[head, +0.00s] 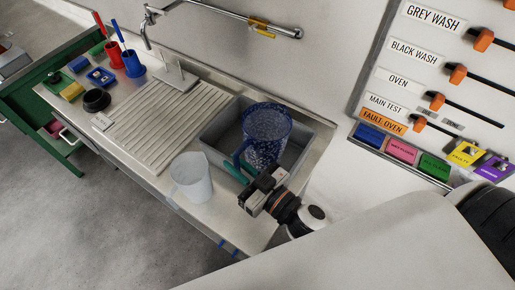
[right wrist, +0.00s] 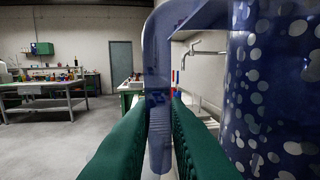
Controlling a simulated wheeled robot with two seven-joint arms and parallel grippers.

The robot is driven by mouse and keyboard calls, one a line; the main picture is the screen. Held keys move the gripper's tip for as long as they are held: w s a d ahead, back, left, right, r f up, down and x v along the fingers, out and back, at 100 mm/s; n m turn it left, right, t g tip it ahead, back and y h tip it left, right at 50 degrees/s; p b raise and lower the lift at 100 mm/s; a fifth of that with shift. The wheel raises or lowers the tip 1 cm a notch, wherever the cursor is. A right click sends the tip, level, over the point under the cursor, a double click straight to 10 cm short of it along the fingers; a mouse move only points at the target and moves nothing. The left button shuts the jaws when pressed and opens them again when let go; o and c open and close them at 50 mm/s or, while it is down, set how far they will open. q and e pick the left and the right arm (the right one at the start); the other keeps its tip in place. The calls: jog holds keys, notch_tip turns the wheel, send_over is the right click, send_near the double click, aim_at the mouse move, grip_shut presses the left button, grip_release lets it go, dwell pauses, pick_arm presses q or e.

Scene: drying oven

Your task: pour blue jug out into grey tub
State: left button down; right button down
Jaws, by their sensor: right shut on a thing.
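The blue jug (head: 267,133) is see-through, with pale speckles over its body. It stands roughly upright, over or inside the grey tub (head: 215,126) set in the bench; I cannot tell whether it touches the tub floor. My right gripper (head: 248,174) is at the jug's near side, its green fingers shut on the jug's handle. In the right wrist view the blue handle (right wrist: 157,135) runs between both fingers, and the jug body (right wrist: 272,95) fills the right side with pale blotches. My left gripper is out of view.
A clear pale jug (head: 192,178) stands on the bench just left of my right gripper. A ribbed drainboard (head: 165,125) and tap (head: 147,28) lie left of the tub. Red and blue cups (head: 133,65) stand further left. A labelled wall panel (head: 420,80) is at right.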

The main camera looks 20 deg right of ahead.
jog(key=s+a+f+n+g+y, duration=0.2)
jog(key=a+f+n+g+y, duration=0.2)
jog(key=a+f+n+y, duration=0.1)
jog(key=shift+s+f+g+y, duration=0.2)
jog(key=shift+f+g+y, duration=0.1)
jog(key=shift+g+y, duration=0.1)
jog(key=shift+a, duration=0.1)
jog(key=shift+w+d+r+m+p, duration=0.35)
jog(key=shift+r+m+p, duration=0.2)
jog(key=shift+r+m, duration=0.25)
jog(key=shift+w+d+r+m+p, duration=0.3)
jog(key=shift+r+m+p, duration=0.3)
jog(key=shift+m, duration=0.35)
jog(key=shift+w+d+r+m+p, duration=0.3)
jog(key=shift+r+m+p, duration=0.2)
jog(key=shift+r+m, duration=0.3)
jog(key=shift+w+f+m, duration=0.1)
jog(key=shift+w+m, duration=0.1)
jog(key=shift+m, duration=0.05)
